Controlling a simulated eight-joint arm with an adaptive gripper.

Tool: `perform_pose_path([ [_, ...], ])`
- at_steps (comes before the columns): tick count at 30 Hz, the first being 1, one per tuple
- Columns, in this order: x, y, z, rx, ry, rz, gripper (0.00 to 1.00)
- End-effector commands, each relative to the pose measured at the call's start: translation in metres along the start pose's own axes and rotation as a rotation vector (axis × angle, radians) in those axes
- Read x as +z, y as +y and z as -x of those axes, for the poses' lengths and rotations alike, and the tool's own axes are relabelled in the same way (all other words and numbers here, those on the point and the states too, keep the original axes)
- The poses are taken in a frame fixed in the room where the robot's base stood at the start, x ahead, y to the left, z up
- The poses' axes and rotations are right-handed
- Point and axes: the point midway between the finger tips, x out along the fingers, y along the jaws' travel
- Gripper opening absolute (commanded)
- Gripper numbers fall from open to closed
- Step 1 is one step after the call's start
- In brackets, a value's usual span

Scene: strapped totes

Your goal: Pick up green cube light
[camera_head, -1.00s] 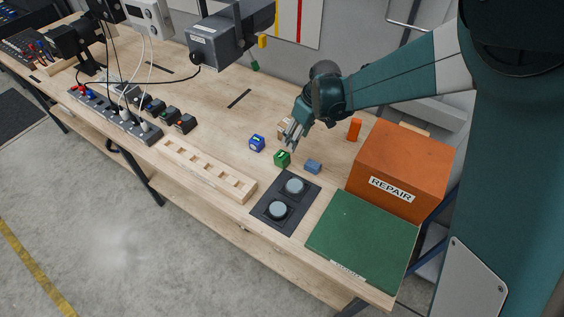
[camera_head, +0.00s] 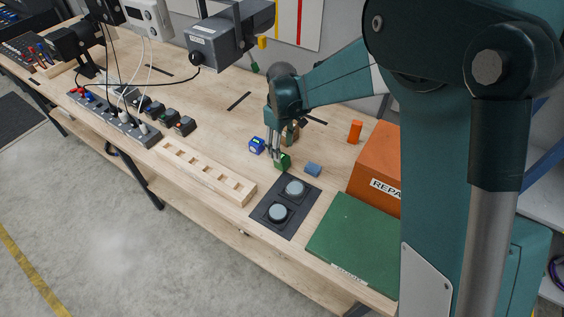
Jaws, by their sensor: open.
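The green cube (camera_head: 284,162) sits on the wooden bench, just behind the black panel with two grey round knobs. My gripper (camera_head: 277,156) points down with its fingertips at the cube's upper left side. The fingers are open and partly overlap the cube in the picture. I cannot tell whether they touch it.
A blue cube (camera_head: 257,145) stands close to the left of the gripper, and a blue block (camera_head: 313,169) lies to the right. The black knob panel (camera_head: 288,205) is in front. An orange cylinder (camera_head: 355,131), orange REPAIR box (camera_head: 376,170) and green mat (camera_head: 362,240) are further right.

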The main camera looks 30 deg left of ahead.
Motion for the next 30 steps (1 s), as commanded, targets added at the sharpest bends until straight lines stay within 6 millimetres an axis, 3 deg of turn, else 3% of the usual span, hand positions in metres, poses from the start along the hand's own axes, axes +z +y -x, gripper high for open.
perform_pose_path([
  [7, 0.0, 0.0, -0.018, 0.0, 0.0, 0.0, 0.48],
  [22, 0.0, 0.0, -0.024, 0.0, 0.001, 0.0, 0.48],
  [30, -0.001, 0.001, -0.049, 0.0, 0.001, 0.0, 0.48],
])
